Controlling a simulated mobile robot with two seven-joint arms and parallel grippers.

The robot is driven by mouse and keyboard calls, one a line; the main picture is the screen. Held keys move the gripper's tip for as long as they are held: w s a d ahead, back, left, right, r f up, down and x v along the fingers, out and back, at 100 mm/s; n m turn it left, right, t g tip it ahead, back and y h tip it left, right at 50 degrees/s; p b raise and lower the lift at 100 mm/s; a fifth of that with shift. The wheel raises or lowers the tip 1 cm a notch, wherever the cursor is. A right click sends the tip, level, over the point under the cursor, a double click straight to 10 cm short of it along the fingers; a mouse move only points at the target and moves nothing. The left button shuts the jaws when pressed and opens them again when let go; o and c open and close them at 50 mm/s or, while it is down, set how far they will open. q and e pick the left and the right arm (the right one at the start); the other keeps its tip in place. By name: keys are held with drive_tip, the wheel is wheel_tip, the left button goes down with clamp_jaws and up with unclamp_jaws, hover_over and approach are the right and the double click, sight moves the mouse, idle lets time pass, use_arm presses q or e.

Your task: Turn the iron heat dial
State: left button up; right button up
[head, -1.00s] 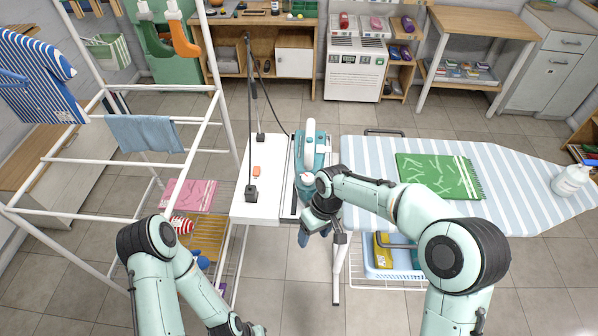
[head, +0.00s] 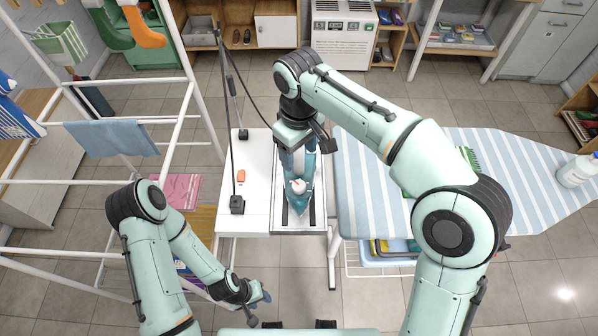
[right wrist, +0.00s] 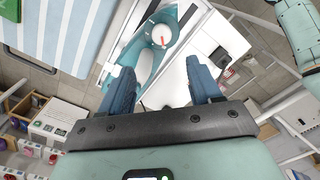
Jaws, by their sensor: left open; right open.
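The teal iron (head: 297,205) stands on a metal-edged rest at the right side of the white tabletop. Its white round heat dial (head: 298,187) is visible on top; in the right wrist view the dial (right wrist: 161,36) shows a red mark. My right gripper (head: 298,165) is open above the iron's rear part, near the dial and apart from it. In the right wrist view its two blue fingers (right wrist: 160,85) are spread with the iron body beyond them. The iron's handle is largely hidden by my right arm in the head view. My left gripper (head: 262,296) is open and empty, low in front of the table.
The striped ironing board (head: 365,205) lies right of the iron, with a green cloth (head: 470,160) partly behind my arm. A thin dark pole with a cord stands on the white table (head: 255,165), beside an orange item (head: 241,175). A white drying rack (head: 205,110) stands left.

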sight(299, 185)
drive_tip(key=f, duration=0.2)
drive_tip(key=s+f, duration=0.1)
drive_tip(key=f, duration=0.1)
drive_tip(key=shift+b, duration=0.4)
drive_tip(key=f+b, duration=0.1)
drive_tip(key=f, duration=0.6)
drive_tip(key=shift+w+f, duration=0.1)
drive_tip(key=shift+w, duration=0.1)
drive_tip(key=shift+w+f, duration=0.1)
drive_tip(key=shift+f, duration=0.4)
use_arm(q)
drive_tip(key=s+f, duration=0.2)
drive_tip(key=f, duration=0.1)
drive_tip(key=shift+s, duration=0.25)
use_arm(e)
drive_tip(key=c, duration=1)
